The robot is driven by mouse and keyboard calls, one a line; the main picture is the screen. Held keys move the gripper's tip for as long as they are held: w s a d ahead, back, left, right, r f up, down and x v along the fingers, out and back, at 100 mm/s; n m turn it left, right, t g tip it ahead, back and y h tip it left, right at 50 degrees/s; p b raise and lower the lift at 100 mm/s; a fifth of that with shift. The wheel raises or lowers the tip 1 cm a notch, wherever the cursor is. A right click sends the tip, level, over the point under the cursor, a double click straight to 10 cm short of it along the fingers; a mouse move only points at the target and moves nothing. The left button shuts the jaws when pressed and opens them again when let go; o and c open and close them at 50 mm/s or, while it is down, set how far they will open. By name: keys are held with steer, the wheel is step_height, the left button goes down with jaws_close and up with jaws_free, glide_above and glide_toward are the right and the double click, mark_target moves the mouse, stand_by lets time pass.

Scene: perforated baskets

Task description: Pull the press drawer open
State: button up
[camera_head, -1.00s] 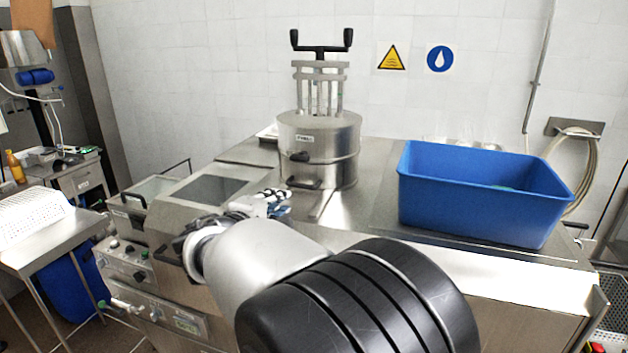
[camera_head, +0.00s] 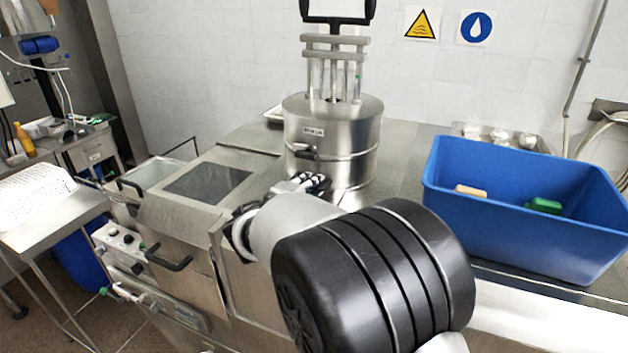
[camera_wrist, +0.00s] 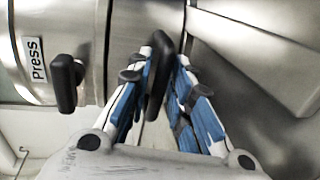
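The press (camera_head: 335,130) is a steel cylinder with a crank on top, standing on the steel counter. The wrist view shows its "Press" label (camera_wrist: 35,60) and an upper black handle (camera_wrist: 66,84) beside it. The lower black handle (camera_wrist: 160,70), the drawer's, lies between the fingers of my gripper (camera_wrist: 165,58). The fingers are drawn in close on either side of this handle and look shut on it. In the head view my gripper (camera_head: 316,182) is at the press's lower front and hides the drawer handle. How far the drawer stands out is hidden.
A blue bin (camera_head: 520,215) with a green and a tan item stands on the counter at right. A steel machine with a dark window (camera_head: 207,183) and black handles is at left. A side table with a white perforated basket (camera_head: 35,205) is at far left.

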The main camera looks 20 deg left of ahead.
steer(key=shift+s, duration=0.1)
steer(key=shift+c, duration=0.4)
jaws_close()
